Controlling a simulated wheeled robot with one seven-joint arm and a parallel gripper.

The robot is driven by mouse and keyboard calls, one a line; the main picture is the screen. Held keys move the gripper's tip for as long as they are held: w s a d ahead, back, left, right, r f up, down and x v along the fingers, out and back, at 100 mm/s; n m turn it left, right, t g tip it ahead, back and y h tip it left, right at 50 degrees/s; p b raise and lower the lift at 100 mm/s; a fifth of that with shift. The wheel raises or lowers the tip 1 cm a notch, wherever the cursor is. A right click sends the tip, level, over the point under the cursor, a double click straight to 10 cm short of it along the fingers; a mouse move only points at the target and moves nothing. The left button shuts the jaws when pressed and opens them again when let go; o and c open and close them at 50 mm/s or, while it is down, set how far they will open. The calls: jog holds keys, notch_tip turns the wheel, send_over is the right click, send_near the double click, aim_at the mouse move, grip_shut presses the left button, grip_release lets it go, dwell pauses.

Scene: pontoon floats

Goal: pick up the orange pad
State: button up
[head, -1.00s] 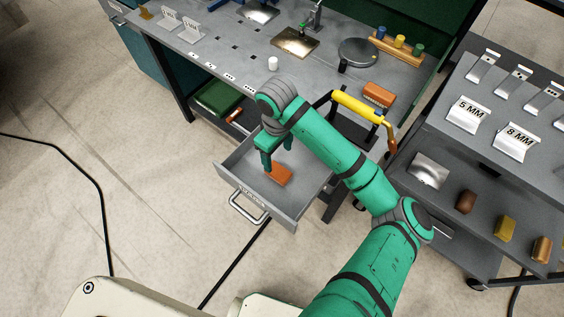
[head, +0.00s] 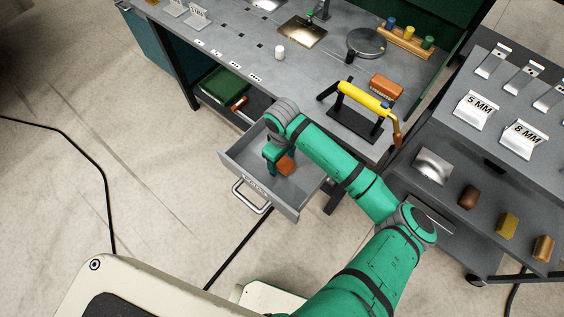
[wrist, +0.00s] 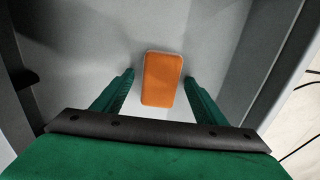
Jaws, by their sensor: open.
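The orange pad (head: 286,165) lies flat in the open grey drawer (head: 285,204) under the workbench. In the wrist view the pad (wrist: 163,78) shows as a rounded rectangle on the drawer floor. My gripper (head: 270,168) is inside the drawer area, pointing down, and hides part of the pad in the head view. In the wrist view my gripper (wrist: 160,88) is open, with one finger to the left of the pad and one to its right. Gaps show between the fingers and the pad. I cannot tell exactly how high the fingertips are.
The drawer walls stand close around my gripper, with a handle (head: 251,196) at the front. The workbench (head: 310,85) above carries a yellow tool (head: 362,98) on a stand and a brush (head: 387,86). A grey cart (head: 450,130) with labelled holders stands at the right.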

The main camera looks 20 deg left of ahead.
jog(key=c, duration=1.1)
jog(key=shift+a, duration=0.1)
jog(key=shift+r, duration=0.5)
jog(key=shift+s+a+r, duration=0.8)
jog(key=shift+s+r, duration=1.2)
jog(key=shift+s, duration=0.2)
jog(key=shift+s+a+r, duration=0.8)
jog(key=shift+s+r, duration=1.15)
jog(key=shift+s, duration=0.2)
jog(key=shift+s+a+r, duration=0.8)
jog(key=shift+s+r, duration=1.2)
jog(key=shift+s, duration=0.2)
